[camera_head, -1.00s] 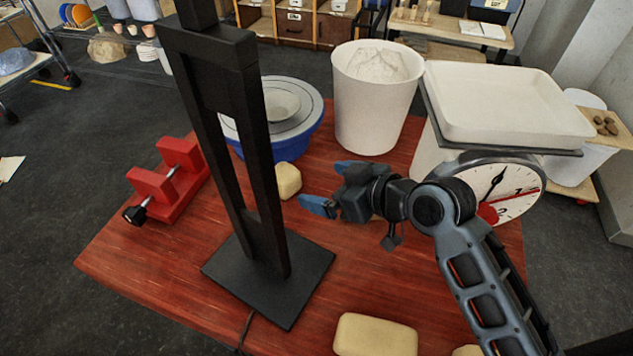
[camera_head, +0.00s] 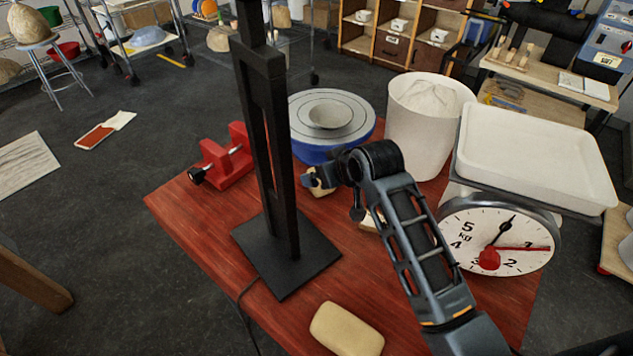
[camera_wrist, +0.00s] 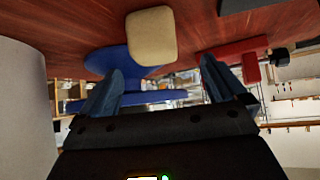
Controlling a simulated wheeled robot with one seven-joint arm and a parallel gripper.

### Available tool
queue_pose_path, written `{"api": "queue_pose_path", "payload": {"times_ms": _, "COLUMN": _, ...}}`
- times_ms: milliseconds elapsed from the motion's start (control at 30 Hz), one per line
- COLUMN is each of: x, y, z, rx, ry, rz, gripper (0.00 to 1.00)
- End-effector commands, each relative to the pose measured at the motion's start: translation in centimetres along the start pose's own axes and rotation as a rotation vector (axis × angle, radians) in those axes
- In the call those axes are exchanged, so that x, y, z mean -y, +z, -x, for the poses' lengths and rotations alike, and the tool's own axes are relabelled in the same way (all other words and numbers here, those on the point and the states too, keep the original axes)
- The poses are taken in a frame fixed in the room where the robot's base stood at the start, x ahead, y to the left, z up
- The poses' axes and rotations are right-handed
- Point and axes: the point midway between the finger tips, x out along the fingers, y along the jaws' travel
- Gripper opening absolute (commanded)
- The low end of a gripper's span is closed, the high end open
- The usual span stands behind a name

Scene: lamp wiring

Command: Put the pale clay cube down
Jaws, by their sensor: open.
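The pale clay cube (camera_head: 322,190) appears on the red table, just beyond the black stand and in front of the blue wheel. My gripper (camera_head: 312,180) is close to it and partly covers it in the head view. In the wrist view the cube (camera_wrist: 151,36) lies ahead of my open blue fingers (camera_wrist: 160,78), above the gap between them and apart from both. The wrist picture is upside down, with the table at the top. I cannot tell the exact height of the fingers over the table.
The black stand (camera_head: 284,235) rises left of my arm. The red clamp (camera_head: 228,158), blue wheel with a bowl (camera_head: 331,118), white bucket (camera_head: 425,130) and dial scale (camera_head: 500,240) surround the spot. A larger pale block (camera_head: 346,330) lies at the table's front.

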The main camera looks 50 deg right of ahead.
Motion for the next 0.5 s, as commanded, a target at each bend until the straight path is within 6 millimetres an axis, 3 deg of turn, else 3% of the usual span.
{"api": "queue_pose_path", "payload": {"times_ms": 333, "x": -0.2, "y": 0.1, "z": -3.4, "rx": 0.001, "ry": 0.0, "rz": 0.0, "gripper": 0.98}}
{"api": "queue_pose_path", "payload": {"times_ms": 500, "x": -0.6, "y": 0.6, "z": -6.3, "rx": 0.0, "ry": 0.0, "rz": 0.001, "gripper": 0.98}}
